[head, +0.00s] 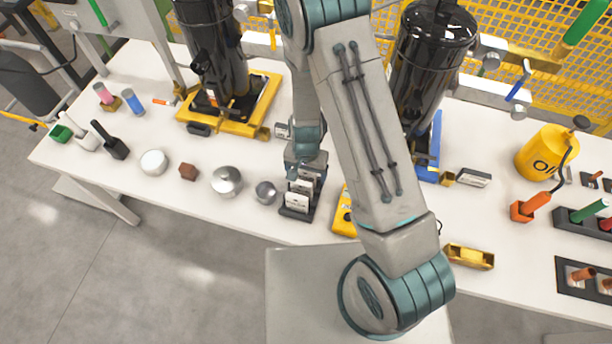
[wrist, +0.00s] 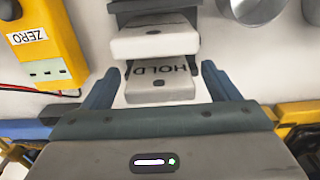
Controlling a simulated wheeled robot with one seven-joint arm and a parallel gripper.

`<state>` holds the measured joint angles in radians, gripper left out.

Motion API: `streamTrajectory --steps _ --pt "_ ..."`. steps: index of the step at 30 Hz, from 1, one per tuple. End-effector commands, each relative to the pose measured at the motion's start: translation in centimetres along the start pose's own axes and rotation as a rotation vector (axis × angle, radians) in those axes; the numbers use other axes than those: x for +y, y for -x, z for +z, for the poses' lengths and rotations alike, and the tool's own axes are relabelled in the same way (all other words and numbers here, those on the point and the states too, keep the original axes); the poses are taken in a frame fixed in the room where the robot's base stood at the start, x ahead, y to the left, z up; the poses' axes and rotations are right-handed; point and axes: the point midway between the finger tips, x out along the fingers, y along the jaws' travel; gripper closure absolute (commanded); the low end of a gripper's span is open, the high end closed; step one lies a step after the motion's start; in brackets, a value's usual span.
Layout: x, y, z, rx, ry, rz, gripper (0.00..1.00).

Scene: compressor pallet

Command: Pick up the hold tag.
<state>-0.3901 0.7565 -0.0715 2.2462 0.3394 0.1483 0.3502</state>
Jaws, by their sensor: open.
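The hold tag (wrist: 160,88) is a white plate marked HOLD, its lettering upside down in the wrist view. It stands in a dark rack (head: 291,212) with other white tags, one of them (wrist: 155,42) just beyond it in the wrist view. My gripper (wrist: 160,70) is open, with one blue-grey finger on either side of the hold tag and a visible gap at each side. In the head view my gripper (head: 305,166) is over the rack's far end, and my arm hides part of the area. I cannot tell which tag there is the hold tag.
A yellow meter (wrist: 45,45) labelled ZERO lies beside the rack, with metal tins (head: 227,181) on the other side. Black compressors (head: 208,45) stand behind on yellow and blue pallets. A yellow oil can (head: 545,153) stands at right. The table's front edge is close to the rack.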

Motion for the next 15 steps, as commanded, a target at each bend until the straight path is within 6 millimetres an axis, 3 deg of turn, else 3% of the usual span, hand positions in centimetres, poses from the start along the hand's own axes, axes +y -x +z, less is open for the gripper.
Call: streamTrajectory --steps 1,6,15 --pt "0.00 0.01 -0.01 0.000 0.000 0.000 0.21" --pt "0.01 0.02 -0.01 0.000 0.000 0.000 0.66" --pt "0.00 0.07 -0.02 0.000 0.000 0.000 0.66"
